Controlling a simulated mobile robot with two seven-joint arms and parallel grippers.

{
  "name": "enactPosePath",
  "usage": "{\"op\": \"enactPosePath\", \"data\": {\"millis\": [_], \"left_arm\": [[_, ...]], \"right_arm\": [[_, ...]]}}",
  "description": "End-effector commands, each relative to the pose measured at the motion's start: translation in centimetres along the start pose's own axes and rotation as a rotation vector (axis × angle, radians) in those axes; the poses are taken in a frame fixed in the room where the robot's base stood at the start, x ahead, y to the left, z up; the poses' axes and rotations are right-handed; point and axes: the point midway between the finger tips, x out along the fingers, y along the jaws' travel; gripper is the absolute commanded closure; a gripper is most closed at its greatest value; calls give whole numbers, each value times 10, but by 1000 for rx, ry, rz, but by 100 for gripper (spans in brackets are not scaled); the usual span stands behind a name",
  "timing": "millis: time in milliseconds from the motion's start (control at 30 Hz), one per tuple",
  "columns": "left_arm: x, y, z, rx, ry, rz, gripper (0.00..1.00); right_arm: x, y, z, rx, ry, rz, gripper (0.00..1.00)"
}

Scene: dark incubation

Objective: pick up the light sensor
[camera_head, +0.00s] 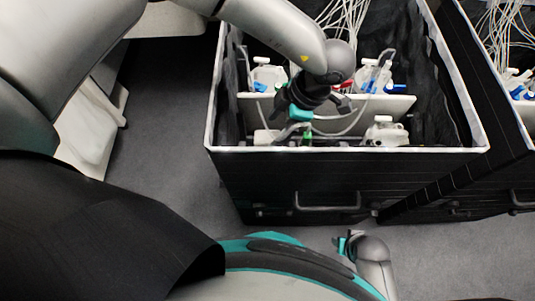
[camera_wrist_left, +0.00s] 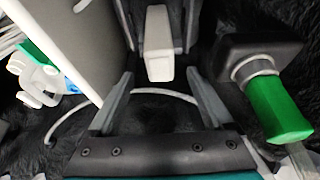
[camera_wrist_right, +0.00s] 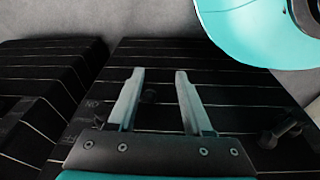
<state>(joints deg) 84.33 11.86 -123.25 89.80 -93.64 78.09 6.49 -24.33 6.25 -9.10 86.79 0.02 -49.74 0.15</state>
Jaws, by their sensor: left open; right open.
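A small white block with a dark body behind it, which looks like the light sensor (camera_wrist_left: 158,58), shows in the left wrist view just ahead of the fingertips and lined up between them. The white piece left of the gripper in the head view (camera_head: 265,137) appears to be the same thing. My left gripper (camera_wrist_left: 158,88) is open and reaches down into the front compartment of the black box; its fingers are mostly hidden in the head view (camera_head: 290,126). My right gripper (camera_wrist_right: 154,78) is open and empty, low outside the box.
A green-capped fitting on a black body (camera_wrist_left: 275,110) stands close right of the left fingers. A white divider (camera_head: 395,104) lies on the other side. A thin pale cable (camera_wrist_left: 165,92) crosses between the fingers. Bottles with tubing (camera_head: 385,132) stand in the black box (camera_head: 345,180).

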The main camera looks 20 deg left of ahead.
Motion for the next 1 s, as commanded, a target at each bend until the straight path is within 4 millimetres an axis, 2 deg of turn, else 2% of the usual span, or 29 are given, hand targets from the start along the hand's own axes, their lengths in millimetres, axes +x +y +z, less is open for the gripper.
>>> {"op": "enactPosePath", "data": {"millis": [400,733,1000], "left_arm": [[45,0,0,-2,1,-1,15],[48,0,0,-1,0,-1,15],[48,0,0,-1,0,-1,45]], "right_arm": [[-23,-5,-20,5,17,-8,50],[-26,-5,-22,6,19,-8,50],[-26,-5,-22,6,20,-8,50]]}}
